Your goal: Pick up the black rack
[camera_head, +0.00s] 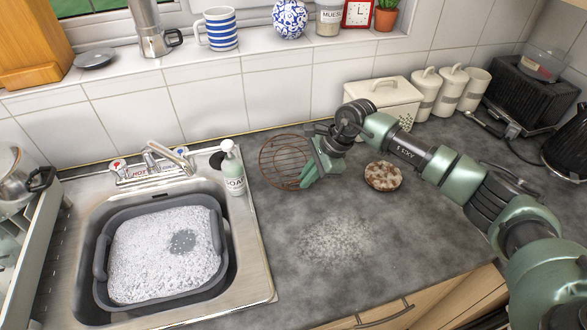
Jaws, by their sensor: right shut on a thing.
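A round wire rack (285,162), dark brown in this light, is on the grey countertop just right of the sink. It looks tilted a little, and I cannot tell whether it is clear of the counter. My right gripper (314,170) is at the rack's right edge and is shut on it. The gripper's green fingers hide part of that rim. My left gripper is not in view.
A soap bottle (233,170) stands at the sink's back right corner. The sink (257,250) holds a grey basin (103,245) of suds. A round brown-and-white item (383,176) lies right of the gripper. Spilled white specks (335,240) mark the otherwise clear front counter. A bread bin (385,95) stands behind.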

